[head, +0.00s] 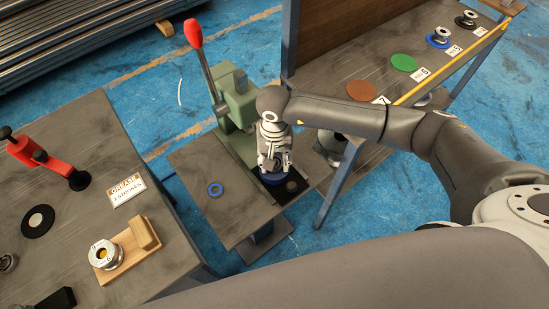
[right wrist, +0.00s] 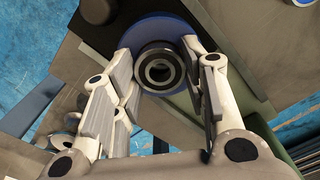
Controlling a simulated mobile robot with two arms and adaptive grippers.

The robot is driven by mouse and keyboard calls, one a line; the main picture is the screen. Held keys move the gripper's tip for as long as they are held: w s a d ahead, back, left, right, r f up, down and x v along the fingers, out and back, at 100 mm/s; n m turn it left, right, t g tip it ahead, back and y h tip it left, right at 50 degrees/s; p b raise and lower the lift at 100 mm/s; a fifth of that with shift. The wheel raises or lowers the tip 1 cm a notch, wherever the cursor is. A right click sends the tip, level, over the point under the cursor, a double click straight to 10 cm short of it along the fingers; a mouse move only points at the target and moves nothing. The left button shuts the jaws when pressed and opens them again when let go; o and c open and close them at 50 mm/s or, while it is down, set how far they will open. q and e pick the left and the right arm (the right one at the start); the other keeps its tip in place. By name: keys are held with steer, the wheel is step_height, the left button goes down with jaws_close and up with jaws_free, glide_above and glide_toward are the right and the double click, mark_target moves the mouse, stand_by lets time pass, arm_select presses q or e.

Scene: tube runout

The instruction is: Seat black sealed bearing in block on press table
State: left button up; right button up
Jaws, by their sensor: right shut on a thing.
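My right gripper (head: 273,168) is low over the press table (head: 240,215), in front of the green press. In the right wrist view its two fingers (right wrist: 163,85) close around a round bearing (right wrist: 158,68) with a dark face, a bright metal ring and an open bore. The fingers hide the bearing in the head view. I cannot tell whether the bearing touches the blue part, and no separate block is clear. My left gripper is not in view.
The green press (head: 238,103) has a red-knobbed lever (head: 194,34). A blue ring (head: 215,189) lies on the press table. The left bench holds a grease sign (head: 126,189), a wooden holder (head: 127,259) and a red tool (head: 45,160). A bench with numbered spots (head: 340,70) stands at right.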

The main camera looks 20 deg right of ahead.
steer(key=shift+f, duration=0.3)
steer(key=o, duration=1.1)
steer(key=shift+r, duration=0.1)
step_height(320, 180, up, 12)
steer(key=shift+f, duration=0.1)
